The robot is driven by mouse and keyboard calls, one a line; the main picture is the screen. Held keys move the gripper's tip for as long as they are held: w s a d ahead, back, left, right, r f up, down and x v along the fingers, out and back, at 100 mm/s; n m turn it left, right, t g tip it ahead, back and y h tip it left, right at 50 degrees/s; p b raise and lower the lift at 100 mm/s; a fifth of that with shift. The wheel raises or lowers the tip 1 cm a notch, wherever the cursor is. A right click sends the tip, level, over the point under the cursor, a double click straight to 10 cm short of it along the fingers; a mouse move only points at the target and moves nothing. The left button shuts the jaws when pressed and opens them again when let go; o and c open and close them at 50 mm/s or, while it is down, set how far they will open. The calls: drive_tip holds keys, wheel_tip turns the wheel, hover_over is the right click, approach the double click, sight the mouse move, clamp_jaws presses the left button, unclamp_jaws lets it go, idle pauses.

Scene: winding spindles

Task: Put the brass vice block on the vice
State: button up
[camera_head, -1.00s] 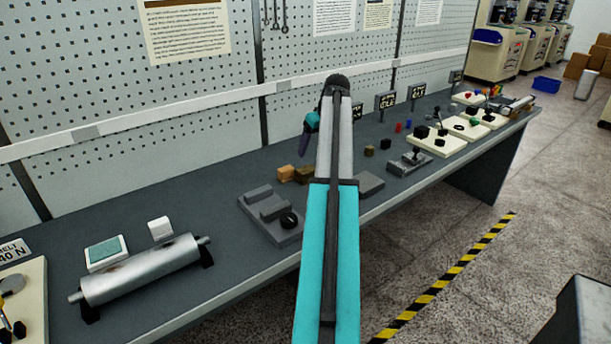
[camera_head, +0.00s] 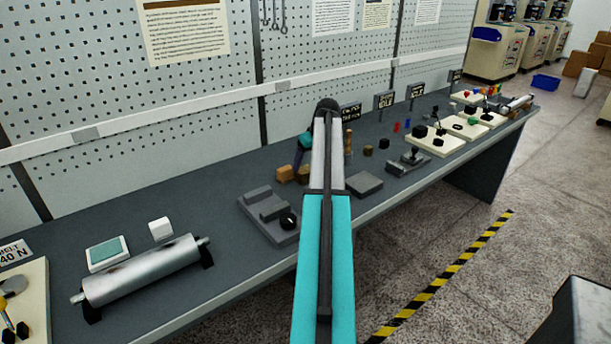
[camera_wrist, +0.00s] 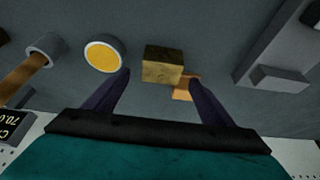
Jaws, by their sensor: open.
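The brass vice block (camera_wrist: 162,64) is a dull gold cube on the bench, between and just beyond my fingertips in the wrist view. In the head view it (camera_head: 303,175) is partly hidden by my arm. My gripper (camera_wrist: 160,79) is open and empty, its two dark purple fingers spread above the bench. In the head view one finger of my gripper (camera_head: 298,160) shows above the blocks. The vice (camera_head: 270,213) is a grey stepped block with a black round knob, in front of the blocks. Part of the vice (camera_wrist: 280,78) also shows at right in the wrist view.
An orange block (camera_wrist: 186,88) lies close beside the brass block, near a fingertip. A yellow-faced round piece (camera_wrist: 104,56) and a wooden-handled tool (camera_wrist: 22,78) are to the left. The pegboard wall (camera_head: 190,110) rises behind. A metal roller (camera_head: 142,268) lies on the bench at left.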

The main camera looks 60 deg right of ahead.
sight(306, 169)
drive_tip(key=shift+f, duration=0.1)
drive_tip(key=shift+p+x, duration=0.85)
drive_tip(key=shift+x, duration=1.7)
drive_tip(key=shift+s+a, duration=0.1)
drive_tip(key=shift+a, duration=0.05)
drive_tip(key=c, duration=1.8)
drive_tip(key=shift+r+b, duration=0.6)
drive_tip(key=shift+r, duration=1.05)
drive_tip(key=shift+s+a+r, duration=0.1)
drive_tip(key=shift+s+a, duration=0.05)
drive_tip(key=s+a+b, duration=0.1)
drive_tip(key=s+a, duration=0.2)
drive_tip(key=a, duration=0.1)
drive_tip(key=s+a+r+b, duration=0.1)
drive_tip(key=s+a, duration=0.2)
drive_tip(key=a, duration=0.1)
drive_tip(key=s+a+b, duration=0.1)
drive_tip(key=s+a, duration=0.2)
drive_tip(key=a, duration=0.1)
drive_tip(key=shift+s+a+r, duration=0.1)
drive_tip(key=shift+s+r, duration=0.15)
drive_tip(key=shift+r, duration=0.05)
